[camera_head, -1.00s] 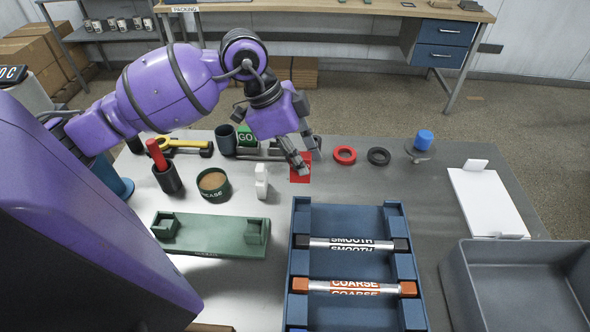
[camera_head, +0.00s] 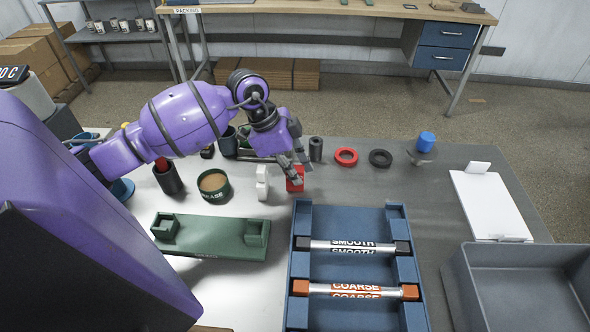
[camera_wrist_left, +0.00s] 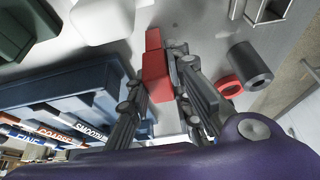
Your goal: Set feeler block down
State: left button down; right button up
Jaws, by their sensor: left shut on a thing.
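My left gripper (camera_head: 299,171) reaches in from the left over the table's far middle, its fingers pointing down. It is shut on a red block (camera_head: 295,180), which I take as the feeler block. In the left wrist view the red block (camera_wrist_left: 156,74) sits between the two fingers (camera_wrist_left: 160,88). The block is close to the tabletop, but I cannot tell whether it touches. My right gripper is not in view.
A white upright piece (camera_head: 262,183) stands just left of the block. The blue rack (camera_head: 300,262) with labelled rods is in front. A dark cylinder (camera_head: 316,149), a red ring (camera_head: 346,157) and a black ring (camera_head: 380,158) lie right. The green fixture (camera_head: 208,240) is front left.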

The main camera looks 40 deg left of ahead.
pick_arm(q)
jog(key=c, duration=1.6)
grip_release()
jog(key=shift+f, duration=0.15)
jog(key=v, duration=1.2)
jog(key=shift+d, duration=0.1)
